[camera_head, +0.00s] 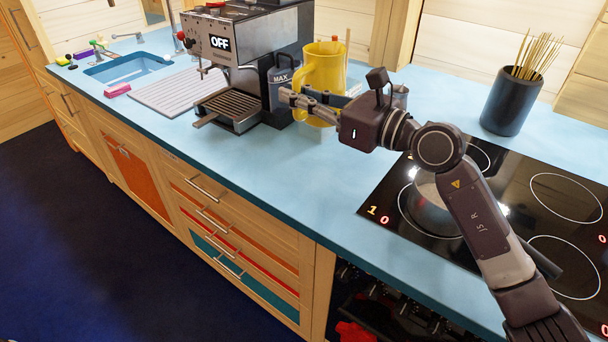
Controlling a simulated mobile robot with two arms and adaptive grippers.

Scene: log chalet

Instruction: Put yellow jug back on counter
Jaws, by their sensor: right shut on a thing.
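The yellow jug (322,70) stands upright at or just above the blue counter (250,165), right of the coffee machine; I cannot tell whether its base touches the counter. My right gripper (292,97) reaches in from the right at the jug's side. It is shut on the jug, and its fingers and wrist cover part of the jug's lower body. My left gripper is out of view.
The coffee machine (238,45) and a dark container marked MAX (281,88) stand close left of the jug. A black hob (530,200) with a pan (428,205) lies right, below my arm. A dark pot of sticks (512,102) stands behind. The front counter is clear.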

